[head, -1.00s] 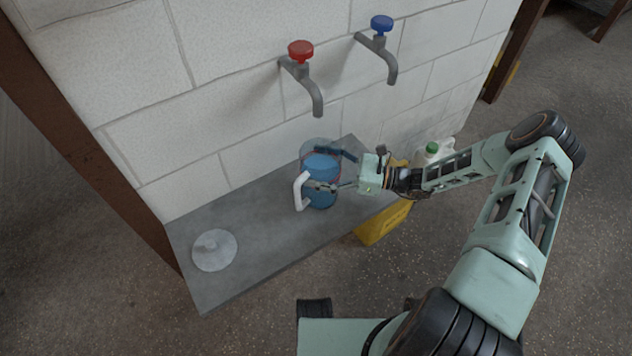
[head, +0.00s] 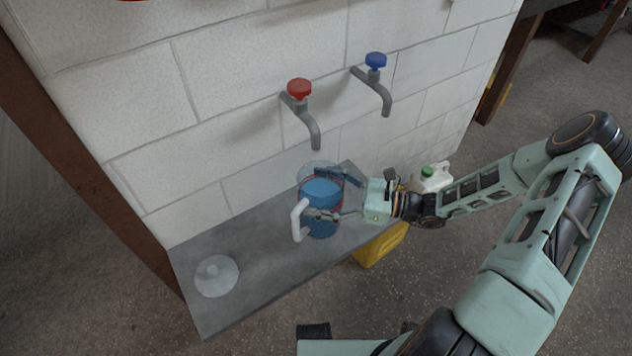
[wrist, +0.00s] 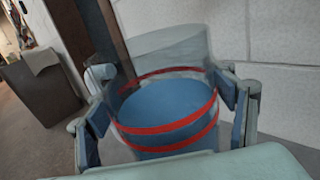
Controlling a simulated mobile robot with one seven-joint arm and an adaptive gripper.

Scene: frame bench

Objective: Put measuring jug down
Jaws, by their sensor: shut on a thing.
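The measuring jug (head: 320,196) is clear, with blue liquid in it and a white handle on its left side. In the wrist view the jug (wrist: 165,105) shows red bands around it and the liquid below its rim. My gripper (head: 325,214) is shut on the jug, one finger on each side of its body. The jug looks upright, over the grey bench (head: 262,237) below the taps. I cannot tell whether its base touches the bench, as the contact is not clear.
A clear round lid (head: 216,276) lies on the bench's left end. A red-knobbed tap (head: 300,90) and a blue-knobbed tap (head: 375,62) stick out of the white block wall above. A yellow container (head: 381,245) and a white canister with a green cap (head: 430,179) stand beyond the bench's right side.

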